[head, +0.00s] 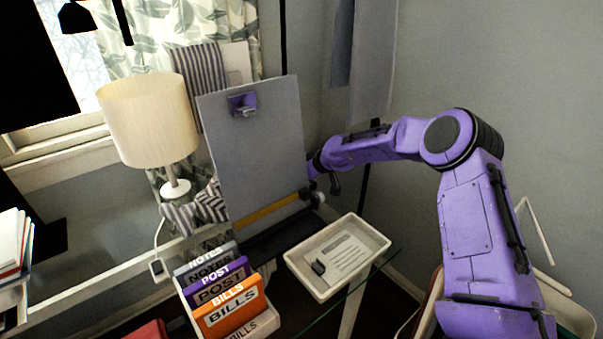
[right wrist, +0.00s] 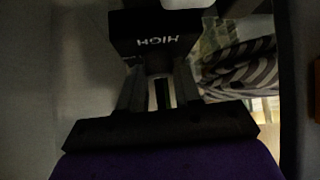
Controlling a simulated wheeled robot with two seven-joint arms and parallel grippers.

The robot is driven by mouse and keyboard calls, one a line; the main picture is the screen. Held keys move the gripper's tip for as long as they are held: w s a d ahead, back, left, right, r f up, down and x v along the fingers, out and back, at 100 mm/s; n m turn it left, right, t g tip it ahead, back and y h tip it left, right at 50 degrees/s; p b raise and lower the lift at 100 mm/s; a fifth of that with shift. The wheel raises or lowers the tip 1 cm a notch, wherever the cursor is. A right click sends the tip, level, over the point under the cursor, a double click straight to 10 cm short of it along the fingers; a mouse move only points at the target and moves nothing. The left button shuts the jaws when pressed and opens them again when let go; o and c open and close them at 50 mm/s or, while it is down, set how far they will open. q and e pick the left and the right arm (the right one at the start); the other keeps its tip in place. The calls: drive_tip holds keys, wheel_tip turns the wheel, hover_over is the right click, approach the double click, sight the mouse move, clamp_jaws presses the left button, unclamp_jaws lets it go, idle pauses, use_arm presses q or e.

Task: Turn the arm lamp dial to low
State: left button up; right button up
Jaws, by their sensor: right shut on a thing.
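In the right wrist view a dark block marked HIGH (right wrist: 158,40), its lettering upside down, sits just beyond my right gripper (right wrist: 160,92). The fingers are close together on a small part below the label, taken to be the arm lamp dial; the fingers and shadow mostly hide it. Other dial markings do not show. In the head view my right arm reaches left behind a grey upright board (head: 255,150), which hides the gripper and the dial. My left gripper is in neither view.
A table lamp (head: 148,120) with a cream shade stands left of the board. A white tray (head: 376,235) lies in front of it. A file holder with NOTES, POST and BILLS folders (head: 228,310) stands at the front. A striped cloth (right wrist: 240,72) is close right of the gripper.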

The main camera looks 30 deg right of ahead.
idle(0.3)
drive_tip(key=o, duration=1)
drive_tip(key=shift+o, duration=0.2)
drive_tip(key=v, duration=1)
drive_tip(key=shift+s+r, duration=0.2)
drive_tip(key=shift+s, duration=0.05)
